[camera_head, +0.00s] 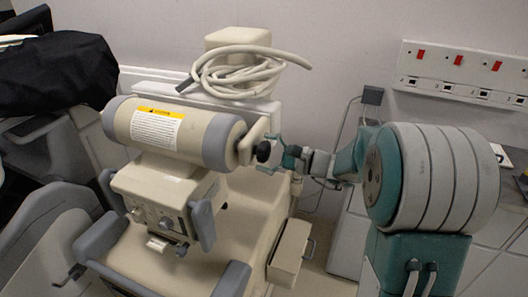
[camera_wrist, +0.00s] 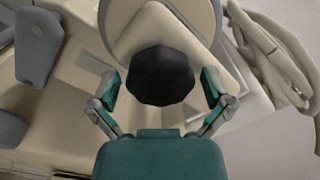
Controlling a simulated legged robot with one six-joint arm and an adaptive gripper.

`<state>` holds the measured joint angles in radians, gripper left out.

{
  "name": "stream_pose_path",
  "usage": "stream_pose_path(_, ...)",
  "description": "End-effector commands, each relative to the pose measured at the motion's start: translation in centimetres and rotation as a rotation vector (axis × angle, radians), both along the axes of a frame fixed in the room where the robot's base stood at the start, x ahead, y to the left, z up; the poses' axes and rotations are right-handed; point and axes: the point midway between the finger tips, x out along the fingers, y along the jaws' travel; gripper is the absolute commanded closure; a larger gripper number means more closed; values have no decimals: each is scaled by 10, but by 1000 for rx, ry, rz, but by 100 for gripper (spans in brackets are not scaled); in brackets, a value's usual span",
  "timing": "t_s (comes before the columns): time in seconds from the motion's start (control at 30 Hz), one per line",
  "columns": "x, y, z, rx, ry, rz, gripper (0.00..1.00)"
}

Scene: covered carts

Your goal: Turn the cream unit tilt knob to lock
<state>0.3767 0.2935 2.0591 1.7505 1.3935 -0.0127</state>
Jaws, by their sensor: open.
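The cream unit (camera_head: 160,190) stands left of centre in the head view, with a horizontal cream cylinder (camera_head: 196,136) on top, capped in grey. A black knob (camera_head: 263,151) sits at the cylinder's right end. In the wrist view the black knob (camera_wrist: 160,76) is large and central, with the cream end piece behind it. My gripper (camera_wrist: 161,86) is open, one teal finger on each side of the knob, with gaps showing on both sides. In the head view my gripper (camera_head: 272,158) is at the knob, partly hidden. The knob's markings do not show.
A coiled cream cable (camera_head: 240,72) lies on the unit behind the cylinder and also shows in the wrist view (camera_wrist: 270,55). A wall panel (camera_head: 462,72) with red switches is at the right. A black cover (camera_head: 58,75) drapes equipment at the left.

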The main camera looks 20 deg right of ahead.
Motion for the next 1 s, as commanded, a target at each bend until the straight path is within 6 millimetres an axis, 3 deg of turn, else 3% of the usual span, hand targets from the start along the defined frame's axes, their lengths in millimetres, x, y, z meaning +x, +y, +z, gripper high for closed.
stream_pose_path(0.17,0,0,0,0,0,0,0)
stream_pose_path(0.27,0,0,0,0,0,0,36)
stream_pose_path(0.33,0,0,0,0,0,0,67)
stream_pose_path(0.37,0,0,0,0,0,0,73)
stream_pose_path(0.77,0,0,0,18,27,1,74)
stream_pose_path(1.0,0,0,0,92,129,1,73)
